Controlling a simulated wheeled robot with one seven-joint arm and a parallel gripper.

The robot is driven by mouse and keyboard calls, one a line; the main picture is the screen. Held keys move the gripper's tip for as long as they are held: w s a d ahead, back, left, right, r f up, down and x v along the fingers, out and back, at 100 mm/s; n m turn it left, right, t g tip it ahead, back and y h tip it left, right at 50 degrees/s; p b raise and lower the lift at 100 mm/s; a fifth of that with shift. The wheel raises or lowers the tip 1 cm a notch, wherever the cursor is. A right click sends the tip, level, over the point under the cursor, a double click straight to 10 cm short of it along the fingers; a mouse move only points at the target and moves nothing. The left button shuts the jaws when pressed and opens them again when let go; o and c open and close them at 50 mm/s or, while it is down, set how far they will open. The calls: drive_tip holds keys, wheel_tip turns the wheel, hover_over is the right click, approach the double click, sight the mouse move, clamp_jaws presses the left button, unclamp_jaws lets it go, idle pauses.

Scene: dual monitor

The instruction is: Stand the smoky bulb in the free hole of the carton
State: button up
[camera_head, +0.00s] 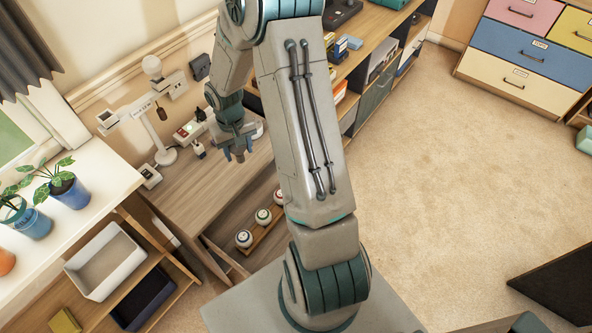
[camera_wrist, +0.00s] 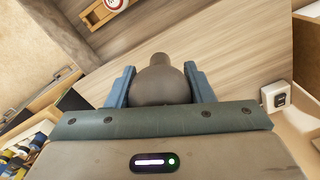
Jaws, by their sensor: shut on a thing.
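The smoky bulb (camera_wrist: 160,88) is grey-brown, with a round body and a narrower neck pointing away from the wrist camera. My gripper (camera_wrist: 159,68) is shut on it, with one blue finger on each side. In the head view my gripper (camera_head: 238,154) is over the wooden desk (camera_head: 205,195), pointing down, and the bulb cannot be made out there. I cannot pick out the carton or its free hole for certain in either view. A pale object (camera_head: 257,130) is partly hidden behind my gripper in the head view.
A white lamp (camera_head: 162,155) and a small device with red and green spots (camera_head: 188,130) stand left of my gripper. A wooden rack (camera_head: 258,238) with three round white items is below the desk top. The desk's front left is bare.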

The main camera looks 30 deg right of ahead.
drive_tip(key=s+d+f+m+b, duration=0.2)
drive_tip(key=d+f+b, duration=0.6)
drive_tip(key=b, duration=0.1)
drive_tip(key=s+d+f+m+b, duration=0.2)
drive_tip(key=d+f+b, duration=0.6)
drive_tip(key=d+b, duration=0.1)
drive_tip(key=shift+s+d+f+b, duration=0.15)
drive_tip(key=shift+s+f+b, duration=0.1)
drive_tip(key=shift+b, duration=0.55)
drive_tip(key=shift+r, duration=0.1)
drive_tip(key=shift+f+b, duration=1.95)
drive_tip(key=shift+f, duration=1)
drive_tip(key=shift+f+b, duration=0.85)
drive_tip(key=shift+f, duration=0.85)
drive_tip(key=o, duration=1)
drive_tip(key=shift+s+r, duration=0.1)
drive_tip(key=shift+o, duration=0.2)
